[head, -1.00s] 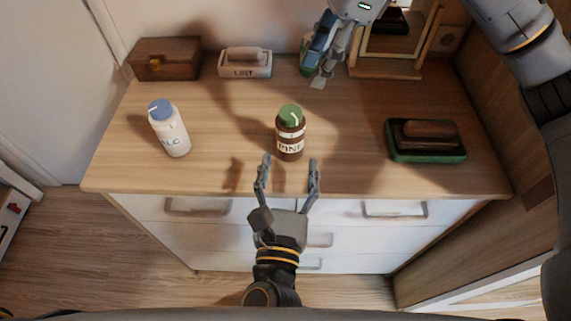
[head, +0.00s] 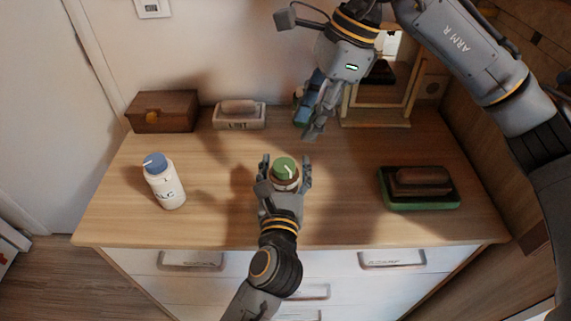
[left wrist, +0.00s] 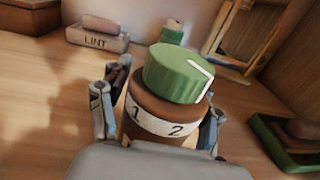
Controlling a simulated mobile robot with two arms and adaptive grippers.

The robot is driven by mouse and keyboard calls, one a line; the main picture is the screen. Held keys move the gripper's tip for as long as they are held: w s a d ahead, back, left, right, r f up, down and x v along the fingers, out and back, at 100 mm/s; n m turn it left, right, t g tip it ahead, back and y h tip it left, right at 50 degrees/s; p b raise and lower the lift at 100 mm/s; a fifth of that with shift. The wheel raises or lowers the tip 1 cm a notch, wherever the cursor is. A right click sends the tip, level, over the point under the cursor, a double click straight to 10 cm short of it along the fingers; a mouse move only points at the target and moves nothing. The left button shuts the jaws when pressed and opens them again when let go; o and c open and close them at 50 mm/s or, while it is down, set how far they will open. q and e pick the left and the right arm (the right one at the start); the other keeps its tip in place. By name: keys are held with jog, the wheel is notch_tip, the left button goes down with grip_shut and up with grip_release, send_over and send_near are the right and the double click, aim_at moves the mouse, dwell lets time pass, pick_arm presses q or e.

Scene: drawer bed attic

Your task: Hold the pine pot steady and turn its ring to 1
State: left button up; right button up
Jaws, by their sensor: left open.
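The pine pot (head: 284,183) is a brown jar with a green cap (head: 284,166), standing upright on the dresser top. In the left wrist view, the green cap (left wrist: 177,72) carries a white line toward the right. The pale band (left wrist: 158,122) below shows the numbers 1 and 2; the line is on the 2 side. My left gripper (head: 285,162) is open, with one finger on each side of the pot; whether they touch it is unclear. My right gripper (head: 314,133) hangs beyond the pot, apart from it; its finger gap is unclear.
A white bottle with a blue cap (head: 165,183) stands at left. A wooden box (head: 164,111) and a lint holder (head: 239,118) are at the back. A green tray with a brown block (head: 419,203) lies right. A mirror stand (head: 377,120) is behind my right arm.

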pick_arm(q)
jog(key=shift+w, duration=0.1)
jog(key=c, duration=1.3)
pick_arm(e)
jog(key=shift+o, duration=0.5)
